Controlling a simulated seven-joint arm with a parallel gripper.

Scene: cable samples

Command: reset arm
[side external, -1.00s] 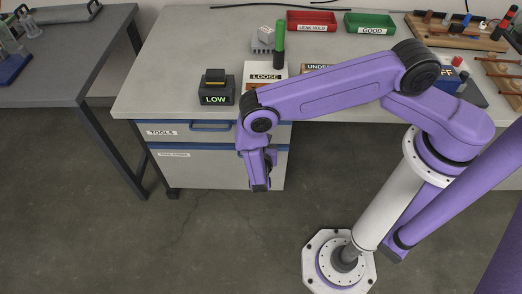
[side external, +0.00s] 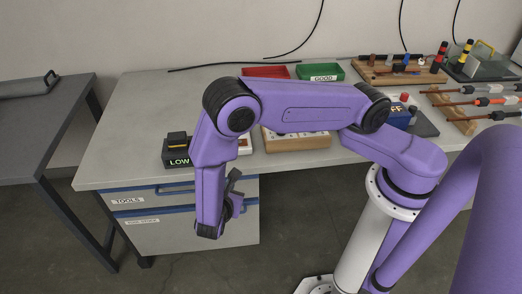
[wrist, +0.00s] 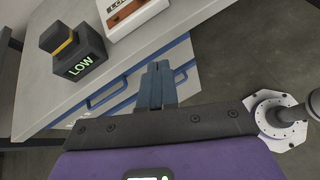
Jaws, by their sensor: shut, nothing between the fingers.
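My gripper shows in the wrist view (wrist: 157,82), its two dark blue-grey fingers together with nothing between them. It hangs in front of the bench's near edge, above the drawers and floor. In the side external view my purple arm bends down in front of the bench, and the fingertips are hard to make out there. The grey workbench (side external: 110,160) touches neither finger in the wrist view.
A black box reading LOW (wrist: 78,57) stands near the bench's front left; it also shows in the side view (side external: 177,152). A red tray (side external: 266,71) and a green GOOD tray (side external: 322,72) sit at the back. Cable racks (side external: 455,105) fill the right. Floor in front is clear.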

